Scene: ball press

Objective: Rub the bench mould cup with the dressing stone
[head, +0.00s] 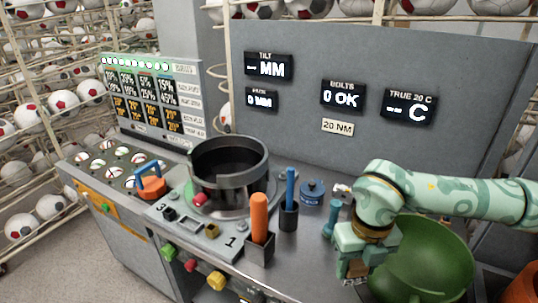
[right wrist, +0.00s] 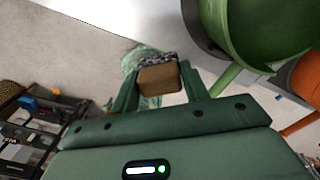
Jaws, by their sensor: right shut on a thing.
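My right gripper (head: 355,272) hangs at the right of the bench, beside a large green bowl (head: 425,262). It is shut on a brown block, which I take for the dressing stone. The right wrist view shows the block (right wrist: 158,79) between the fingers, with a rough grey edge on its far side. The green bowl (right wrist: 262,30) stands to the right there, apart from the block. A dark round open cup (head: 229,165) sits on the press at the middle of the bench. I cannot tell which of the two is the bench mould cup. My left gripper is out of view.
An orange-handled tool (head: 259,218) stands in a dark holder, and a blue one (head: 290,190) in a cup beside it. A blue round tin (head: 312,192) stands behind. A grey panel (head: 300,140) with displays closes off the back. Ball racks surround the bench.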

